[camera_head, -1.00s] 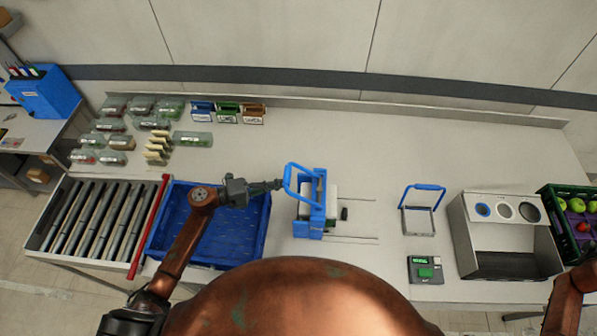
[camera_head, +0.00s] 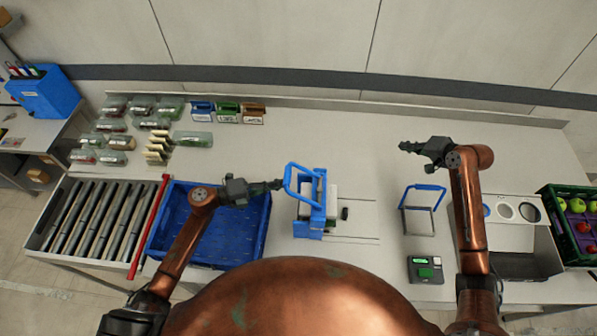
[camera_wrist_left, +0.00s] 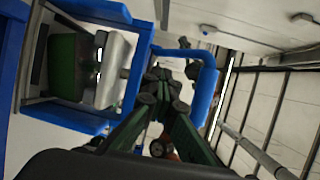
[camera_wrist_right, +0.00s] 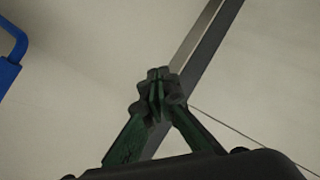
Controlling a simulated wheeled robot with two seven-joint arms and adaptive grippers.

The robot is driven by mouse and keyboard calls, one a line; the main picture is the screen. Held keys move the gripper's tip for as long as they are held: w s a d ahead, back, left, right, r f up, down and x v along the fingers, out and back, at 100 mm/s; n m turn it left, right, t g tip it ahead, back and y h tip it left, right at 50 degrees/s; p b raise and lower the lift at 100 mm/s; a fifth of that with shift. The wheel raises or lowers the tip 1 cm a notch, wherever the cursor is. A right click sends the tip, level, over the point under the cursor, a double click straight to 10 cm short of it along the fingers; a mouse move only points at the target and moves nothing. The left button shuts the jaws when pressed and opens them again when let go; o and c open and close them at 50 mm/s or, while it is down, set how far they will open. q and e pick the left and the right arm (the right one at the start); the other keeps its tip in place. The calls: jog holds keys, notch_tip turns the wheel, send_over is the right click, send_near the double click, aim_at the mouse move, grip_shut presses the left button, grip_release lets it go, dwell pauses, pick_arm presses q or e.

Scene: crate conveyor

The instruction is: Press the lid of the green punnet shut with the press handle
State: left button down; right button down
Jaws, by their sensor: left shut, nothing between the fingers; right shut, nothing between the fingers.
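The blue press (camera_head: 318,222) stands mid-table with its blue looped press handle (camera_head: 290,178) raised on its left side. In the left wrist view, a green punnet (camera_wrist_left: 66,66) with a clear, pale lid (camera_wrist_left: 112,70) sits inside the press frame. In the head view the press mostly hides it. My left gripper (camera_head: 277,184) is shut and empty, its fingertips close beside the handle; it also shows in the left wrist view (camera_wrist_left: 165,82), in front of the handle loop (camera_wrist_left: 207,88). I cannot tell whether they touch. My right gripper (camera_head: 404,147) is shut and empty above the table's back right.
A blue crate (camera_head: 250,252) is left of the press, beside rollers (camera_head: 85,222). A blue-handled frame (camera_head: 420,208), a scale (camera_head: 425,270) and a grey bin (camera_head: 520,268) stand right. Several lidded punnets are at back left. The table behind the press is clear.

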jog(key=s+a+r+n+g+y, duration=0.1)
jog(key=s+a+r+g+y, duration=0.15)
jog(key=a, duration=0.45)
jog(key=s+a+r+n+g+y, duration=0.1)
jog(key=s+a+r, duration=0.15)
jog(key=a, duration=0.35)
jog(key=n+g+y, duration=0.1)
jog(key=n+g, duration=0.2)
jog(key=g, duration=0.2)
send_near(290, 175)
jog(key=shift+t, duration=0.25)
jog(key=x, duration=0.6)
jog(key=shift+s+a+f, duration=0.2)
jog(key=shift+a+f, duration=0.1)
jog(key=shift+x, duration=0.8)
pick_arm(q)
jog(key=c, duration=2.7)
grip_release()
jog(key=shift+c, duration=0.2)
jog(key=o, duration=0.9)
